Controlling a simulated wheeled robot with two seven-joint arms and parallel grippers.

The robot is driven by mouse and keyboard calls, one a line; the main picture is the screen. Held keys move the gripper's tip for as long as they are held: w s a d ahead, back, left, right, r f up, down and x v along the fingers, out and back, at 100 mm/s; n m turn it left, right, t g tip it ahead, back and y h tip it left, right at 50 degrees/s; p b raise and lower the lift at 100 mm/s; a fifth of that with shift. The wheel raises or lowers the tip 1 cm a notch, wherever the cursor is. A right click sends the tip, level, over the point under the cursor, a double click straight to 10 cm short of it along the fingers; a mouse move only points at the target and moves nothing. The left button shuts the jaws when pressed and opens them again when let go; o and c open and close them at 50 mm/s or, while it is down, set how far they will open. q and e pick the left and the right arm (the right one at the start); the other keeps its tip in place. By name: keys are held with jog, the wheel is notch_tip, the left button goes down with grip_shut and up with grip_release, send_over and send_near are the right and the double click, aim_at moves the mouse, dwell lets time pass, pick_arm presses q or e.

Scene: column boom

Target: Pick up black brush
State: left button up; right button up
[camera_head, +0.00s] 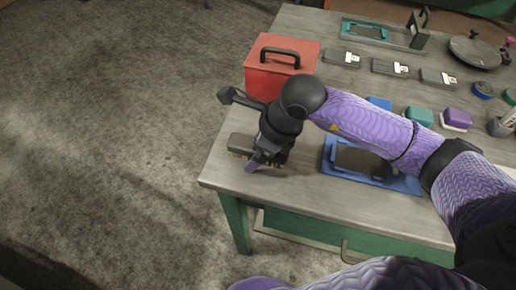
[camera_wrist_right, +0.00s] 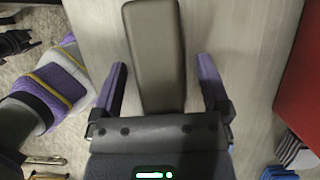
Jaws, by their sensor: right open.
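The black brush (camera_head: 240,144) lies near the left front corner of the table, bristles down. Its smooth dark back shows in the right wrist view (camera_wrist_right: 154,45). My right gripper (camera_head: 261,160) is over the brush's right part and hides some of it. In the right wrist view, its two purple fingers stand apart on either side of the brush's near end, with a visible gap on each side. The gripper is open and holds nothing.
A red toolbox (camera_head: 281,72) stands just behind the gripper. A blue tray (camera_head: 370,178) lies to the right, under my right arm. Several dark boxes (camera_head: 341,58) and coloured brushes (camera_head: 456,119) are farther right. The table's left edge is close to the brush.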

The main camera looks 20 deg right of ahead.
jog(key=shift+f, duration=0.2)
dwell(0.4)
grip_shut()
dwell(0.4)
